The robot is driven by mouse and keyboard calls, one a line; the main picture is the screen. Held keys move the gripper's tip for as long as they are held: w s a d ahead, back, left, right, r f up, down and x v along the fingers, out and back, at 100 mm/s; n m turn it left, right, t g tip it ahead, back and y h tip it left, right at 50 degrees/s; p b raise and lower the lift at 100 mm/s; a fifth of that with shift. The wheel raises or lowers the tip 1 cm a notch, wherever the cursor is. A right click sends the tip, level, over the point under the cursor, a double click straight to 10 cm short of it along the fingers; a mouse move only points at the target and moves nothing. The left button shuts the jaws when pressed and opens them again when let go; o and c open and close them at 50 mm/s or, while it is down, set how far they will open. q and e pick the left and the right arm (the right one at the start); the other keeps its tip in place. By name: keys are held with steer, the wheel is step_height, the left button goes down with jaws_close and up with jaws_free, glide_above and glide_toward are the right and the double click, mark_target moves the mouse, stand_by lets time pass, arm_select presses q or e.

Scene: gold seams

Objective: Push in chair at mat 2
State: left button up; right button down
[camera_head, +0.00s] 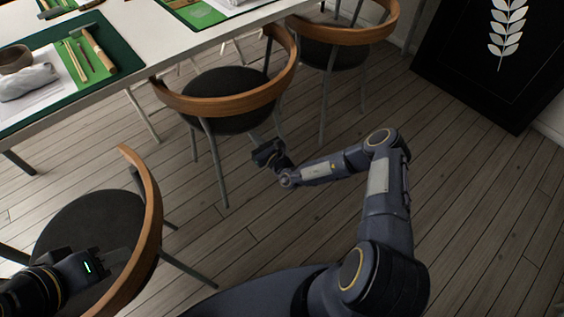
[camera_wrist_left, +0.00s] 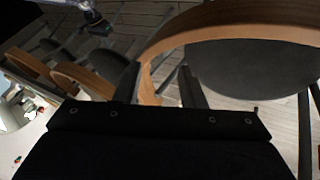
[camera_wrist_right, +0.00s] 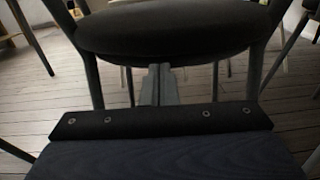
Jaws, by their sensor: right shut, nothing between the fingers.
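A chair (camera_head: 91,227) with a dark round seat and curved wooden back stands apart from the table at lower left. My left gripper (camera_head: 108,268) is at its back; in the left wrist view the fingers look spread (camera_wrist_left: 158,88), with the wooden back (camera_wrist_left: 147,80) showing between them. I cannot tell whether they touch it. A second chair (camera_head: 225,101) stands at the table edge. My right gripper (camera_head: 268,155) is shut and empty, low beside that chair; its seat (camera_wrist_right: 165,30) is above the fingers in the right wrist view. Green mats (camera_head: 117,52) lie on the table; no numbers are readable.
The white table (camera_head: 150,35) runs across the upper left, with a mallet (camera_head: 92,48), sticks and a bowl (camera_head: 14,59) on it. A third chair (camera_head: 340,35) stands further right. A black leaf-print board (camera_head: 462,75) leans at the upper right. Wooden floor (camera_head: 490,200) is clear at right.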

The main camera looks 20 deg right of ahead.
steer(key=p+v, duration=0.5)
steer(key=v, duration=0.5)
steer(key=shift+s, duration=0.25)
steer(key=shift+r, duration=0.1)
